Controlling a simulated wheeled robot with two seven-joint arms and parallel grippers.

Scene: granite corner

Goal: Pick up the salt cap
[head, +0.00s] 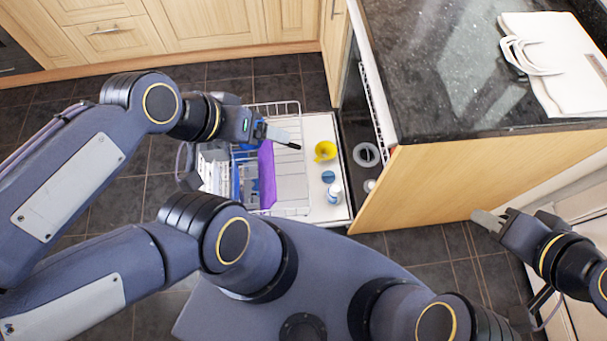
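A small blue round piece (328,176), which looks like the salt cap, lies on the white open dishwasher door (318,205), between a yellow funnel and a white bottle. My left gripper (284,138) is over the wire rack, to the left of and above the cap in the picture, apart from it. Its fingers are seen edge-on, so its opening is unclear. My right gripper (486,220) hangs beside the wooden side panel, far to the right of the cap. Its pale fingertips overlap in this view, and I see nothing held.
The yellow funnel (325,151) and bottle (334,192) stand close to the cap. The pulled-out wire rack (290,190) holds purple and blue items. A grey ring (366,154) shows inside the dishwasher. The granite counter (440,80) and wooden panel (440,185) border the right side.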

